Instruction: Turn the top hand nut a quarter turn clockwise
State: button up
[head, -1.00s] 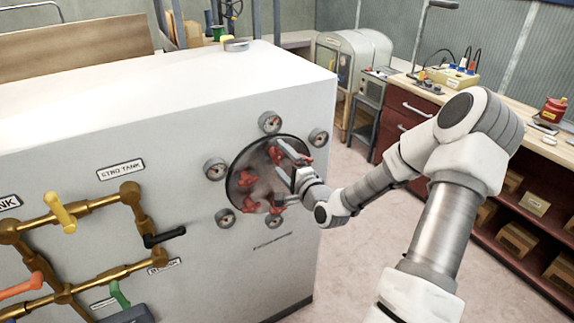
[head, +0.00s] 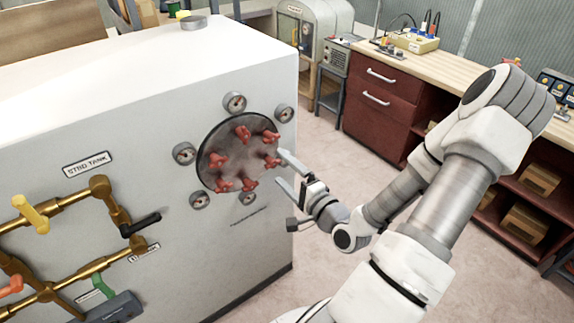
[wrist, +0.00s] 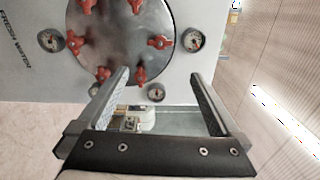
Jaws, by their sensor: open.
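A round metal cover (head: 237,158) on the side of the white tank carries several red hand nuts in a ring. The top hand nut (head: 243,133) sits at the cover's upper rim, in plain sight. In the wrist view, which is rolled sideways, it seems to be the rightmost nut (wrist: 160,42). My gripper (head: 282,168) is open and empty, off the cover's right edge and lower than the top nut. The wrist view shows both fingers (wrist: 158,76) spread, with nothing between them. Both lower nuts in that view lie beyond the fingertips. The gripper appears apart from every nut.
Several gauges, one at the top (head: 235,102), ring the cover close to the nuts. Brass pipes with coloured handles (head: 30,212) stand out from the tank at left. A red-drawer workbench (head: 375,100) stands at right. Open floor lies between.

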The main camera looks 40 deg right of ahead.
jog(key=shift+s+p, duration=0.6)
jog(key=shift+p, duration=0.05)
jog(key=shift+a, duration=0.1)
